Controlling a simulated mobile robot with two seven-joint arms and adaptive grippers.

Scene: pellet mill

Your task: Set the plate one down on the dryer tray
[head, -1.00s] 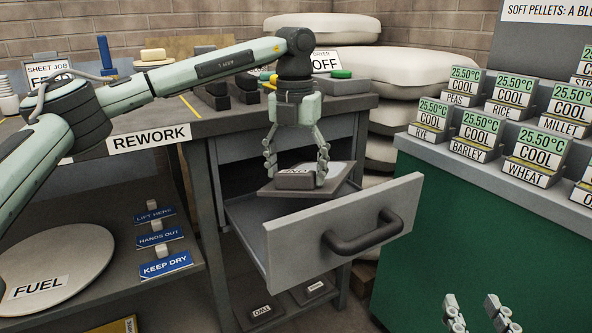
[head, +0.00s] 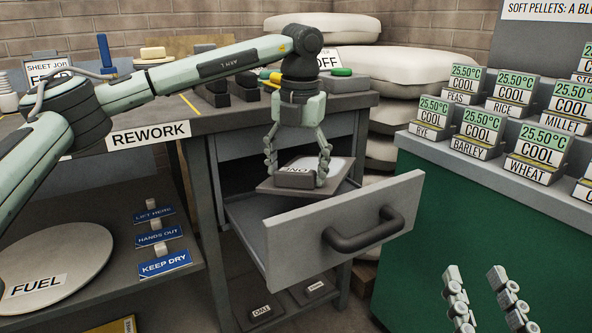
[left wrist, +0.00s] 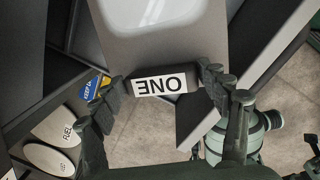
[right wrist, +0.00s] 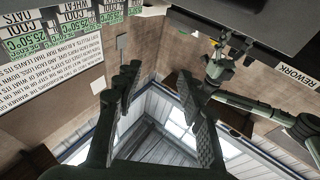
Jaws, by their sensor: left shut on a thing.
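Plate one is a flat grey slab (head: 338,169) with a pale patch on top and a dark handle block labelled ONE. My left gripper (head: 297,176) is shut on that block, its fingers on both ends. In the left wrist view the ONE label (left wrist: 160,85) is upside down between the fingers. The plate is over the open drawer (head: 350,232); whether it touches the drawer I cannot tell. I cannot pick out the dryer tray for certain; a sign reading OFF (head: 331,60) stands at the bench's back. My right gripper (head: 475,270) is open and empty at lower right.
The REWORK bench (head: 150,137) carries several dark blocks and signs. A FUEL disc (head: 50,262) lies on the left shelf. Labelled plates, one marked TWO (head: 262,311), lie low beneath the drawer. A green counter (head: 430,230) with several COOL displays stands right. White sacks (head: 425,75) are stacked behind.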

